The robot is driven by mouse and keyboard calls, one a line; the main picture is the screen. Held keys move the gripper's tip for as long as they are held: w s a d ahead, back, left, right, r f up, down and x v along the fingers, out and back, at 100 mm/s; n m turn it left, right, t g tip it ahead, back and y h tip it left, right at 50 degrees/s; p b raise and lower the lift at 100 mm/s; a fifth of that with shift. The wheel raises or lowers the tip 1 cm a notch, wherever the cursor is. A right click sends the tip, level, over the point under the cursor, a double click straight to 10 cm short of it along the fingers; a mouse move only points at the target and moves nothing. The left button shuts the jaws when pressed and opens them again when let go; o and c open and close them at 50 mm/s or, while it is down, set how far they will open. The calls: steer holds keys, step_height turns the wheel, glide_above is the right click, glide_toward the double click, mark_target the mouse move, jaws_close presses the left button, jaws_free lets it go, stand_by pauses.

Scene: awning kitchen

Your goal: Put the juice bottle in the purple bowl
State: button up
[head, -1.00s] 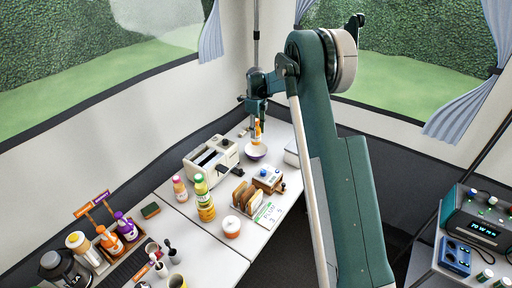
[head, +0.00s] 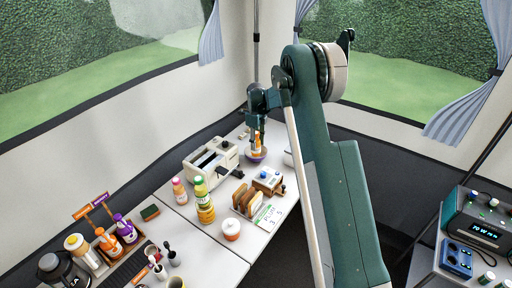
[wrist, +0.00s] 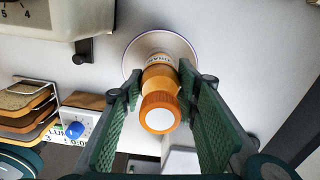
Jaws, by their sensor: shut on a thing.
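The juice bottle (head: 257,145) is orange with an orange cap. It is upright at the bowl, its lower part within the bowl's outline in the head view. The wrist view shows the bottle (wrist: 160,80) from above, its white-topped cap towards the camera. My gripper (head: 257,129) is shut on it, with one finger on each side in the wrist view (wrist: 161,86). The purple bowl (head: 262,158) is pale inside with a purple rim. It also shows under the bottle in the wrist view (wrist: 135,52). Whether the bottle's base touches the bowl's bottom is hidden.
A white toaster (head: 203,165) stands left of the bowl. A small device with a blue knob (head: 267,180) and a toast rack (head: 246,199) are nearer.

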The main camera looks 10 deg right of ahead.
steer(key=shift+f, duration=1.1)
steer(key=shift+f, duration=0.15)
steer(key=o, duration=1)
step_height(320, 180, up, 12)
steer(key=shift+f+p, duration=0.1)
steer(key=shift+p, duration=0.35)
steer(key=shift+r, duration=0.25)
steer(key=shift+r, duration=0.15)
